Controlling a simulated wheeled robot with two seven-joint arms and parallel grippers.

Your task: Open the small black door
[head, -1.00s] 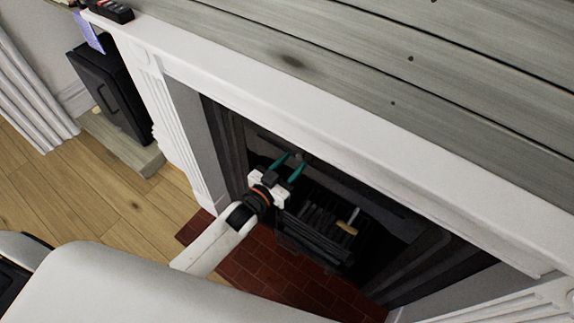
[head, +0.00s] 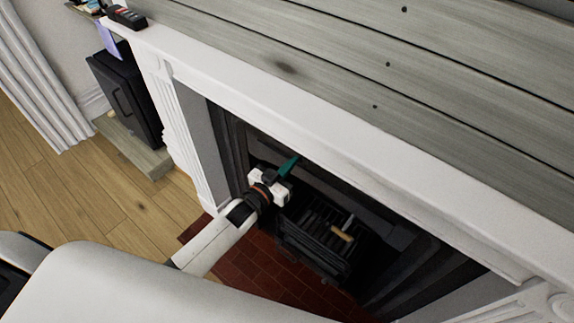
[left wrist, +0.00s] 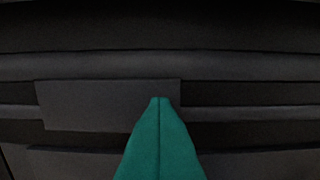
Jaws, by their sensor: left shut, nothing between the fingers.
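My left gripper (head: 294,160) is inside the upper part of the fireplace opening, with its two green fingers pressed together and nothing between them. In the left wrist view the shut fingertips (left wrist: 160,101) point at a dark, flat rectangular panel (left wrist: 100,104) and overlap its right end. This may be the small black door; I cannot tell whether the fingers touch it. In the head view my gripper partly hides that area, and the dark surfaces blend together. My right gripper is not in view.
A black grate (head: 312,250) with a tan-handled object (head: 342,234) stands below my gripper. The white mantel (head: 330,140) runs above it. A black cabinet-like box (head: 128,98) stands at the left on a hearth slab (head: 135,150). Wooden floor (head: 110,205) is clear.

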